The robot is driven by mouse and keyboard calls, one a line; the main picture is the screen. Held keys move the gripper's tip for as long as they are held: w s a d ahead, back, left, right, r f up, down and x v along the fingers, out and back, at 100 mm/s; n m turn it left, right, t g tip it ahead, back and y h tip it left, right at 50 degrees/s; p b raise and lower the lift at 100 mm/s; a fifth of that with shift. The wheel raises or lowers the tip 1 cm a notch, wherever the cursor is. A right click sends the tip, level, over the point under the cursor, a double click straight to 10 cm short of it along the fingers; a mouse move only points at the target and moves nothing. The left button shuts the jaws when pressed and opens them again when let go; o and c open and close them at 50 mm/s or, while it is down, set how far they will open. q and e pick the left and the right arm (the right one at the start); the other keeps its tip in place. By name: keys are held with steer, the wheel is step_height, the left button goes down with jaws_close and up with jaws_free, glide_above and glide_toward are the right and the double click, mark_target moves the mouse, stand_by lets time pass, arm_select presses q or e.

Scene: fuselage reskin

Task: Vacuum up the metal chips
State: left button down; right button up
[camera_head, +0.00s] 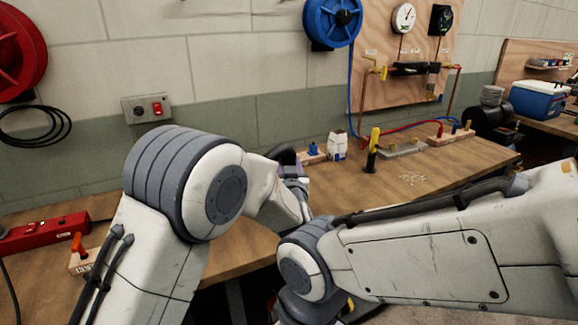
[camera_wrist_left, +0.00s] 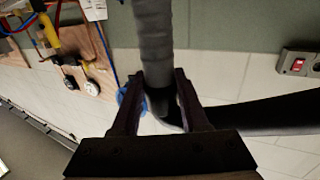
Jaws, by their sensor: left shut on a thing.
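Pale metal chips (camera_head: 411,179) lie scattered on the wooden bench top (camera_head: 455,168), right of centre in the head view. My left gripper (camera_wrist_left: 162,80) is shut on a dark tube-like piece with a grey ribbed part (camera_wrist_left: 154,38), which looks like a vacuum hose or nozzle. A black tube (camera_wrist_left: 255,115) runs off to the right behind the fingers. In the head view my left arm largely hides its gripper (camera_head: 290,168), which is left of the chips and apart from them. My right arm crosses the lower right; its gripper does not show.
A yellow-and-black tool (camera_head: 373,150) stands near the chips. A white carton (camera_head: 337,145), a grey tray (camera_head: 402,149) and a wooden block with fittings (camera_head: 450,135) line the bench back. A red case (camera_head: 45,232) lies at left.

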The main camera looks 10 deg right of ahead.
mark_target(289, 151)
arm_select(q)
steer(key=shift+r+p, duration=1.7)
steer(key=shift+r, duration=1)
